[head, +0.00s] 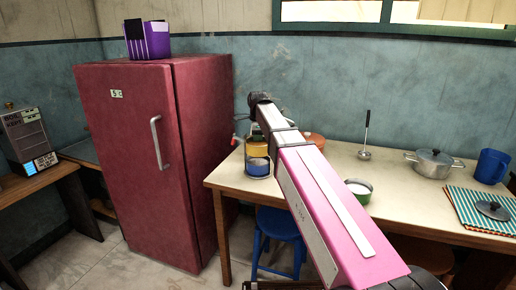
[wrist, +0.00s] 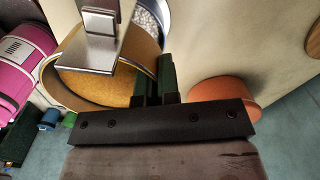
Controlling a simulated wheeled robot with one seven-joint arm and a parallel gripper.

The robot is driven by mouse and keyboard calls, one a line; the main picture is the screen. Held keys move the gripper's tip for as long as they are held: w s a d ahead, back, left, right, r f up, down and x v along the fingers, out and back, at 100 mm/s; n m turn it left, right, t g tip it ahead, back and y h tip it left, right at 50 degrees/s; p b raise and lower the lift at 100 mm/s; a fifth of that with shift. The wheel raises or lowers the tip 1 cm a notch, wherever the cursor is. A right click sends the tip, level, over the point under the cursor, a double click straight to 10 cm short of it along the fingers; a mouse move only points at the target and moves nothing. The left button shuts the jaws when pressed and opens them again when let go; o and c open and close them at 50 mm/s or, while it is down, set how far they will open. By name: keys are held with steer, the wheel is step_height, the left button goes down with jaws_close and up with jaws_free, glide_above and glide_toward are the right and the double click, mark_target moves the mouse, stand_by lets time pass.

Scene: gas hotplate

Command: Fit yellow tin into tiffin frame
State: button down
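In the head view the tiffin frame stands at the table's left end, with the yellow tin (head: 256,149) above a blue tin (head: 258,168). My arm hides part of this area. Whether the yellow tin is fully seated cannot be told.
An orange round container (wrist: 225,92) lies right of my gripper. A green tin with white contents (head: 358,190), a lidded pot (head: 434,163), a blue mug (head: 491,166) and a striped cloth (head: 478,206) are on the table (head: 400,185). A red fridge (head: 130,150) stands left.

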steer(key=shift+w+f, duration=0.1)
steer(key=shift+f, duration=1.7)
steer(key=shift+f, duration=0.1)
steer(key=c, duration=1.4)
jaws_free()
steer(key=shift+o, duration=0.2)
step_height(320, 180, up, 12)
